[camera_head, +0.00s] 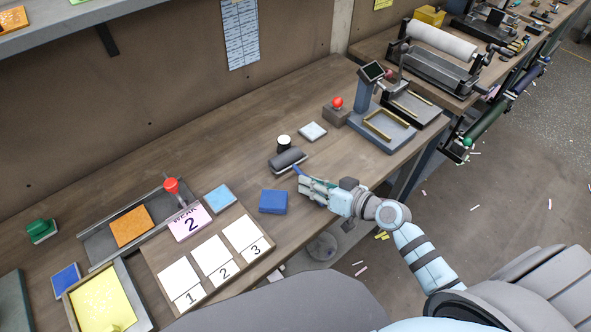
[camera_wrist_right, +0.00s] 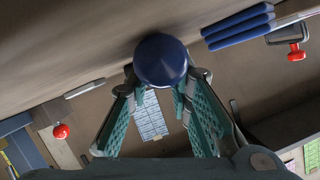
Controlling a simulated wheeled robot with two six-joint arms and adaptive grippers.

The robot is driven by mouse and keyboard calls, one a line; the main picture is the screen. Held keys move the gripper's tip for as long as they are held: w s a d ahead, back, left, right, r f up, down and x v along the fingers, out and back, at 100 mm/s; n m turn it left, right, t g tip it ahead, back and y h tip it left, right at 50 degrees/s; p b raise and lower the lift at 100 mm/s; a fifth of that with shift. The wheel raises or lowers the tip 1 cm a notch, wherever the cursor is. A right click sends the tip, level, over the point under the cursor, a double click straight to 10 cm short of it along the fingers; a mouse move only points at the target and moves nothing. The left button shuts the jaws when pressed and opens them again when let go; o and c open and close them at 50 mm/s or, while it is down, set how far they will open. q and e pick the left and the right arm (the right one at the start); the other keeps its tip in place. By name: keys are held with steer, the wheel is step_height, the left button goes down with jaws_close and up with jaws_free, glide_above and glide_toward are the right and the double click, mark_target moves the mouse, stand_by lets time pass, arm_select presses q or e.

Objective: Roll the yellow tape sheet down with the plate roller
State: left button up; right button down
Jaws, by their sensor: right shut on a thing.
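The plate roller (camera_head: 287,160) is a dark grey cylinder with a blue handle, near the middle of the bench in the head view. My right gripper (camera_head: 304,183) is shut on the blue handle; the handle's round end (camera_wrist_right: 160,60) shows between the fingers in the right wrist view. Whether the roller touches the bench is hard to tell. A yellow sheet (camera_head: 98,300) with pale marks lies in a grey-rimmed tray (camera_head: 137,291) at the lower left, far from the roller. My left gripper is not in view.
A board with cards 1, 2 and 3 (camera_head: 212,254) lies between tray and roller. A blue pad stack (camera_head: 273,202) sits near the right gripper. A black-and-white cylinder (camera_head: 284,142) stands behind the roller.

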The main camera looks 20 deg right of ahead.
stand_by(0.5)
step_height(320, 180, up, 7)
steer(key=p, duration=0.6)
steer(key=shift+r, duration=0.2)
steer(key=shift+f, duration=0.1)
